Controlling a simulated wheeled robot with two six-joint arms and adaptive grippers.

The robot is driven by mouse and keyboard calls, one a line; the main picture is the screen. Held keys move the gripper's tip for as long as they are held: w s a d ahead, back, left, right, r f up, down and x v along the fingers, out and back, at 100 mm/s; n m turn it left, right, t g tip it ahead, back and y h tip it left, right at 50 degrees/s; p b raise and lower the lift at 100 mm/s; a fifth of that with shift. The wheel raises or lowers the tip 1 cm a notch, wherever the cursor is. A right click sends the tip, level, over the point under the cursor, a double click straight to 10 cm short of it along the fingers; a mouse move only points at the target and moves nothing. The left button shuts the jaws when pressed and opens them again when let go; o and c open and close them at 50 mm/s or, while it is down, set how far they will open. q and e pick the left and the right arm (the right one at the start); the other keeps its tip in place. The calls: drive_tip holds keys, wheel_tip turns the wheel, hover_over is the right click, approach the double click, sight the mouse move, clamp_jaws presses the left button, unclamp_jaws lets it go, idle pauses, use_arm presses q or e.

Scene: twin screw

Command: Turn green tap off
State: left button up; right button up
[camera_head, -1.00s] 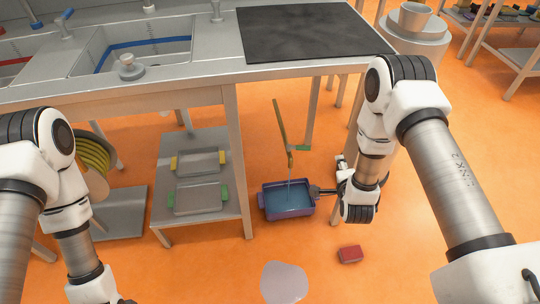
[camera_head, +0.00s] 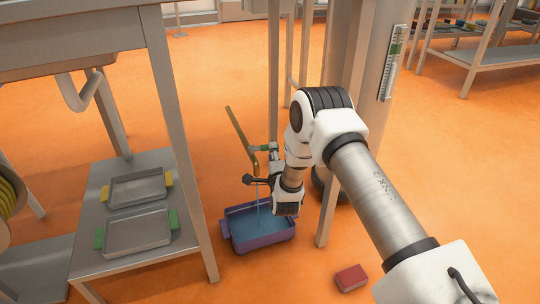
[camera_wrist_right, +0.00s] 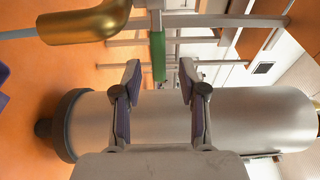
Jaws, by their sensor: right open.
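The green tap handle (camera_head: 263,148) sits on the brass pipe (camera_head: 239,135), low beside the table leg. In the right wrist view the green handle (camera_wrist_right: 158,55) stands upright in the picture between my fingertips or just ahead of them; contact cannot be told. The brass pipe outlet (camera_wrist_right: 85,23) is at upper left there. Water runs in a thin stream (camera_head: 257,205) from the pipe into a purple tub (camera_head: 268,245). My right gripper (camera_head: 261,166) is at the tap, and its fingers (camera_wrist_right: 159,68) are spread apart. My left gripper is out of view.
A large grey cylinder (camera_wrist_right: 250,118) stands behind the tap. A table leg (camera_head: 274,75) rises close by. A red block (camera_head: 351,277) lies on the orange floor. Shelf trays (camera_head: 136,232) stand at left.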

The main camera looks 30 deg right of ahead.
drive_tip(key=x, duration=0.1)
drive_tip(key=b+x, duration=0.1)
drive_tip(key=x, duration=0.1)
drive_tip(key=shift+w+f, duration=0.1)
drive_tip(key=shift+f, duration=0.15)
drive_tip(key=shift+w+d+r, duration=0.15)
drive_tip(key=shift+w+d, duration=0.1)
drive_tip(key=shift+w, duration=0.15)
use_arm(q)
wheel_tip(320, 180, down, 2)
use_arm(e)
drive_tip(key=shift+c, duration=0.4)
clamp_jaws()
drive_tip(key=shift+w+d+r+n+t+y, duration=0.1)
drive_tip(key=shift+w+d+n+t+y, duration=0.15)
drive_tip(key=shift+n+y, duration=0.35)
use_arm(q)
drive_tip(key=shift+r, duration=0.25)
use_arm(e)
drive_tip(key=shift+w+n+t+y, duration=0.25)
drive_tip(key=shift+n+y, duration=0.1)
drive_tip(key=shift+y, duration=0.3)
drive_tip(key=shift+w+n+t+y, duration=0.2)
drive_tip(key=shift+n+y, duration=0.15)
drive_tip(key=shift+y, duration=0.3)
